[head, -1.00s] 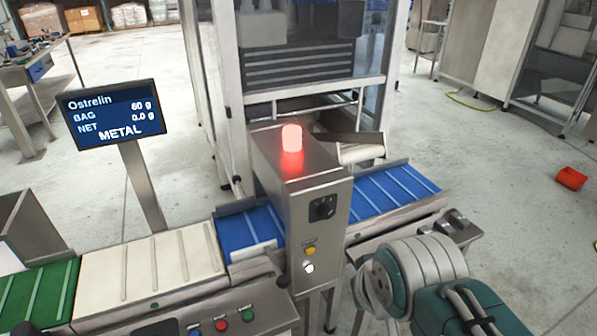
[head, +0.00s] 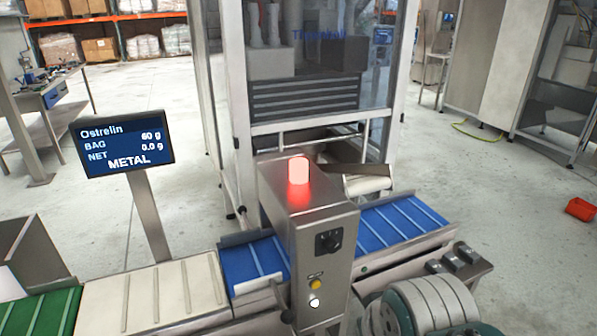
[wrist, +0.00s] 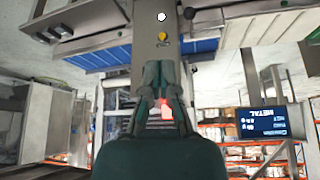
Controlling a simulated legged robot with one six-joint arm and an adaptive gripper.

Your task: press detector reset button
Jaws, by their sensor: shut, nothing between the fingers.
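The steel metal detector (head: 318,215) stands over the conveyor with a lit red beacon (head: 298,170) on top. In the wrist view, turned upside down, the yellow button (wrist: 162,37) and white button (wrist: 161,16) also show. My gripper (wrist: 163,93) is shut and empty, pointing towards the panel, with its tips apart from the yellow button in the picture. The head view does not show my gripper's fingers.
A display (head: 125,143) on a post reads METAL. A blue belt (head: 395,225) runs through the detector, with white and green belts at left. A glazed machine frame (head: 318,128) stands behind. A red bin (head: 580,209) lies on open floor at right.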

